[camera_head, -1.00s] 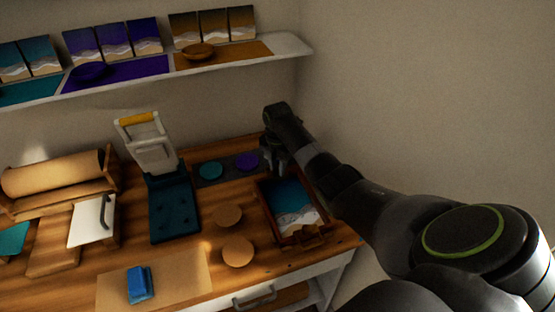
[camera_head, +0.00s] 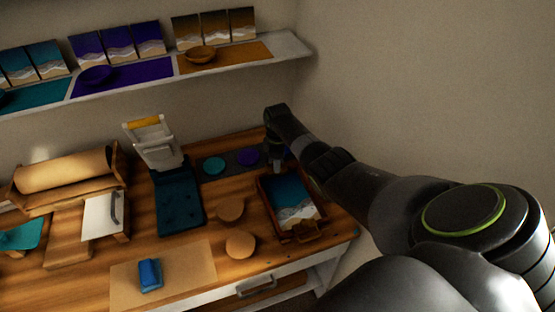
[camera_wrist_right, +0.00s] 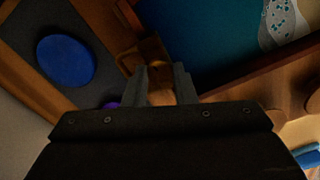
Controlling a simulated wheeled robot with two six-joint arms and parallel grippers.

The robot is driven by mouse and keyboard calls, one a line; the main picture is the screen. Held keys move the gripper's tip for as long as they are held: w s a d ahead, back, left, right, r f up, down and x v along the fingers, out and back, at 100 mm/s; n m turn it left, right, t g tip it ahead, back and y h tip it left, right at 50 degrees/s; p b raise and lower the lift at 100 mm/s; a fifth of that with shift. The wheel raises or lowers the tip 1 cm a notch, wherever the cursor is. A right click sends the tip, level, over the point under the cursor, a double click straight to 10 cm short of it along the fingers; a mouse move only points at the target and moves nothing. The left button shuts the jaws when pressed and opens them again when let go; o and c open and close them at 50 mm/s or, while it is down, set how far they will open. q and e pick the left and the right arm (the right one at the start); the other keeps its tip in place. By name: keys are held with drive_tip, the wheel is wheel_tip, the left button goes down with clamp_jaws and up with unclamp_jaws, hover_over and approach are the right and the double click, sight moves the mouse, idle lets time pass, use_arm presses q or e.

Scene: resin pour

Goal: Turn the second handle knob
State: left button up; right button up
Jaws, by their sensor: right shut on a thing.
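A wooden-framed tray (camera_head: 318,219) with a teal, white and sandy wave picture lies at the right end of the table. A wooden handle knob (camera_wrist_right: 153,50) at the tray's edge shows in the right wrist view, between my fingers. My right gripper (camera_wrist_right: 170,88) is shut on this knob. In the head view my right gripper (camera_head: 277,160) points down at the tray's far end, and the knob is hidden there. A second handle (camera_head: 303,234) is on the tray's near end. My left gripper is not in view.
A dark strip (camera_head: 230,163) with coloured discs lies behind the tray; a blue disc (camera_wrist_right: 65,60) shows beside the gripper. Two round wooden discs (camera_head: 240,245) and a blue block (camera_head: 150,274) lie left of the tray. A shelf (camera_head: 290,48) hangs above.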

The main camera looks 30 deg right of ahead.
drive_tip(key=m+p, duration=0.1)
drive_tip(key=m, duration=0.3)
drive_tip(key=shift+r+m, duration=0.1)
drive_tip(key=shift+m, duration=0.3)
drive_tip(key=m+p, duration=0.1)
drive_tip(key=m, duration=0.3)
drive_tip(key=m+p, duration=0.1)
drive_tip(key=m, duration=0.4)
drive_tip(key=shift+m, duration=0.4)
drive_tip(key=m, duration=0.4)
drive_tip(key=shift+m, duration=0.4)
drive_tip(key=o, duration=1)
